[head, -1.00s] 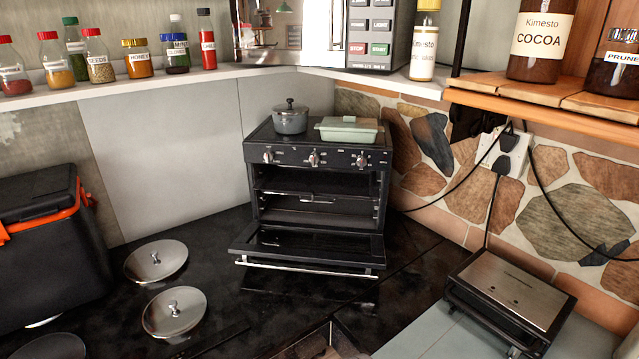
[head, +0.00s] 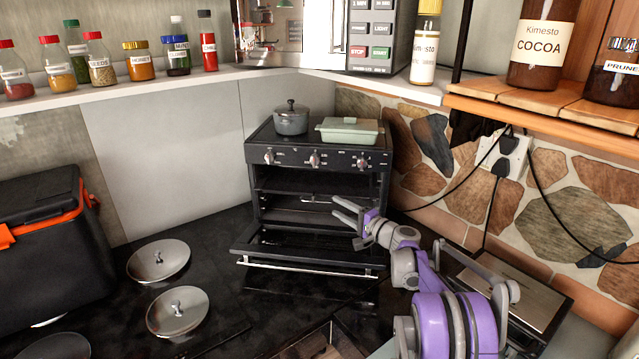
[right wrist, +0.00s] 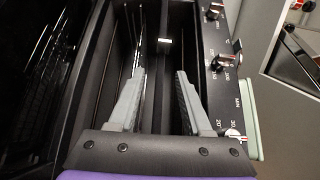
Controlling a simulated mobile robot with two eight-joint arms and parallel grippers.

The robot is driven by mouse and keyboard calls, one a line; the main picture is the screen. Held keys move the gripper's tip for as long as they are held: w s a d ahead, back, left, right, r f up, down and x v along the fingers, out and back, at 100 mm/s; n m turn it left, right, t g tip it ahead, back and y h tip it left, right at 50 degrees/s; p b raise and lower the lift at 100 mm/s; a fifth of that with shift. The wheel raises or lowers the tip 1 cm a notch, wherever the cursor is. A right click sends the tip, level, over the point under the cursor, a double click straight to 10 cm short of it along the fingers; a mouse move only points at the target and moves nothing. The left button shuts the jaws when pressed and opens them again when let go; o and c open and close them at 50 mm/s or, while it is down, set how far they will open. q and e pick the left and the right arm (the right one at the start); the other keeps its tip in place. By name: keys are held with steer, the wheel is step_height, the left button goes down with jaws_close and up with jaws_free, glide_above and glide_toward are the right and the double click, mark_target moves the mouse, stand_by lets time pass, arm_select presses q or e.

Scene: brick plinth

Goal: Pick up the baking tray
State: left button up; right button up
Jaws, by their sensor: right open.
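The small black oven (head: 318,157) stands on the dark counter with its door (head: 300,262) folded down open. Inside is a dark flat shelf or tray (head: 300,217); I cannot tell surely whether this is the baking tray. My right gripper (head: 336,208) is open and empty at the oven's mouth, above the lowered door. In the right wrist view the open fingers (right wrist: 160,72) point into the dark cavity, with thin rack wires (right wrist: 135,40) beyond them. Nothing is clearly between the fingers. My left gripper is out of view.
A grey pot (head: 291,120) and a pale green lidded dish (head: 348,131) sit on the oven. Two metal lids (head: 158,261) (head: 177,310) lie left of it. A black cooler box (head: 45,245) is far left. A steel-topped appliance (head: 520,290) and hanging cables are right.

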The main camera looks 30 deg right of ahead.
mark_target(318, 196)
steer(key=x, duration=0.5)
steer(key=shift+w+p, duration=0.35)
steer(key=shift+p, duration=0.05)
steer(key=p+x, duration=0.1)
steer(key=x, duration=0.4)
steer(key=shift+r, duration=0.1)
steer(key=shift+w, duration=0.2)
steer(key=shift+s, duration=0.2)
steer(key=shift+c, duration=1)
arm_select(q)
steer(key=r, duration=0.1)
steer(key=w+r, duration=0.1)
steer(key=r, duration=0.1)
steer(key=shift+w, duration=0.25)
arm_select(e)
jaws_close()
